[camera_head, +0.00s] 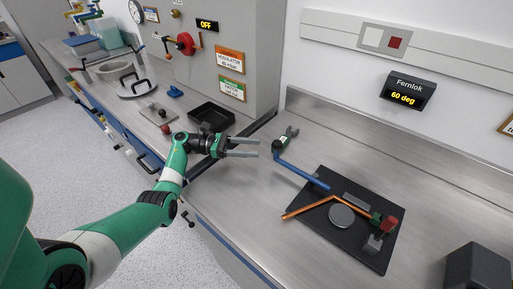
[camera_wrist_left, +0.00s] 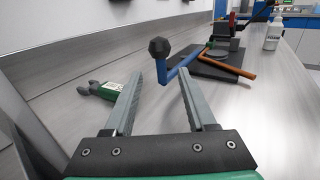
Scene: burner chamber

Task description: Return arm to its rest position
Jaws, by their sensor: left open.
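My left gripper (camera_head: 242,147) is open and empty above the front part of the steel bench in the head view. Its two fingers also show apart in the left wrist view (camera_wrist_left: 160,85), with nothing between them in contact. My green left arm reaches in from the lower left. My right gripper is not in either view.
A black tray (camera_head: 211,117) is behind my gripper. A dark box (camera_head: 478,268) stands at lower right.

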